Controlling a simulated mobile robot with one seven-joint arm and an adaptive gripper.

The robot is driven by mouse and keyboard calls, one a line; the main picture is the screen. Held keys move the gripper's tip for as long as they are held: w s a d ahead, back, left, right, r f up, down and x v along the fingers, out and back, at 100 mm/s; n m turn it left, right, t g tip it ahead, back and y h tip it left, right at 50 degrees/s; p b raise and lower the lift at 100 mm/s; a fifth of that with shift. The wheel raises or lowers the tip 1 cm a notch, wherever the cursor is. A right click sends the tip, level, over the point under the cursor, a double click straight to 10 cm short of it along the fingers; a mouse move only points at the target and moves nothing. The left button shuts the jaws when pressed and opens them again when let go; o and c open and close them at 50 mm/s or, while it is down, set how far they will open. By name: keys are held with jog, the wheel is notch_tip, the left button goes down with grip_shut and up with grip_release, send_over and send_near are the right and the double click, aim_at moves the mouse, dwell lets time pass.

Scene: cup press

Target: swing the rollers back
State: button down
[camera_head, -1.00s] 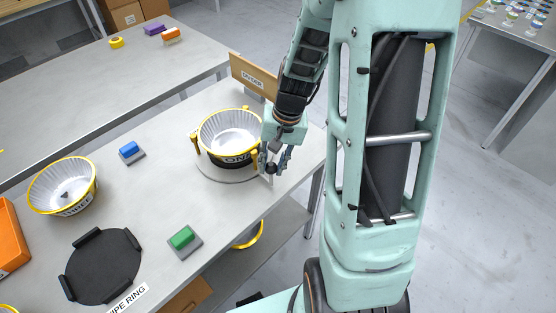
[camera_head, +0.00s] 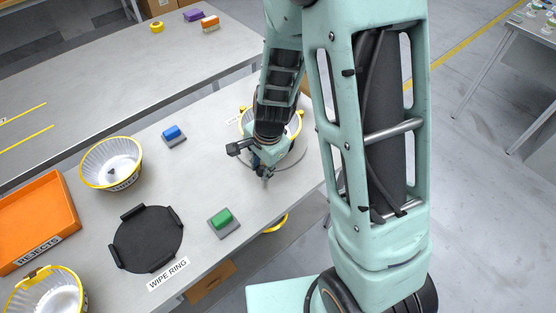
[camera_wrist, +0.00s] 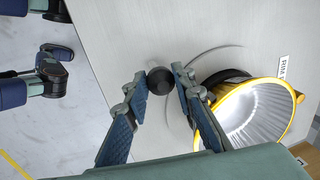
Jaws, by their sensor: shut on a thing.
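My gripper (camera_head: 265,174) is low over the near edge of the work table, in front of a ribbed cup with a yellow rim (camera_head: 299,122). In the wrist view my gripper (camera_wrist: 160,92) has its fingers on both sides of a round black knob (camera_wrist: 160,81), shut on it. The cup (camera_wrist: 255,108) stands close to the right of the fingers, and a dark curved line runs on the table beside it. My arm hides much of the cup in the head view. I cannot clearly make out the rollers.
A green button (camera_head: 222,219), a blue button (camera_head: 173,134) and a black round holder (camera_head: 147,240) are on the table. Two more yellow-rimmed cups, one at the left (camera_head: 111,163) and one lower left (camera_head: 45,294), stand near an orange rejects tray (camera_head: 37,220).

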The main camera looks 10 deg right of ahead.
jog(key=shift+w+a+m+p, duration=0.3)
jog(key=shift+a+m+p, duration=0.25)
jog(key=shift+a, duration=0.2)
jog(key=shift+w+a+m+p, duration=0.3)
jog(key=shift+a+m+p, duration=0.15)
jog(key=shift+a+p, duration=0.25)
jog(key=shift+w+a+m+p, duration=0.3)
jog(key=shift+a+m+p, duration=0.25)
jog(key=shift+a, duration=0.35)
jog(key=c, duration=1.6)
grip_release()
jog(key=shift+w, duration=0.1)
jog(key=shift+r, duration=0.1)
jog(key=r, duration=0.4)
jog(key=s+r, duration=0.1)
jog(key=r, duration=0.2)
jog(key=s+r, duration=0.1)
jog(key=r, duration=0.3)
jog(key=shift+s+d+r, duration=0.15)
jog(key=shift+d+r, duration=0.2)
jog(key=shift+d, duration=0.05)
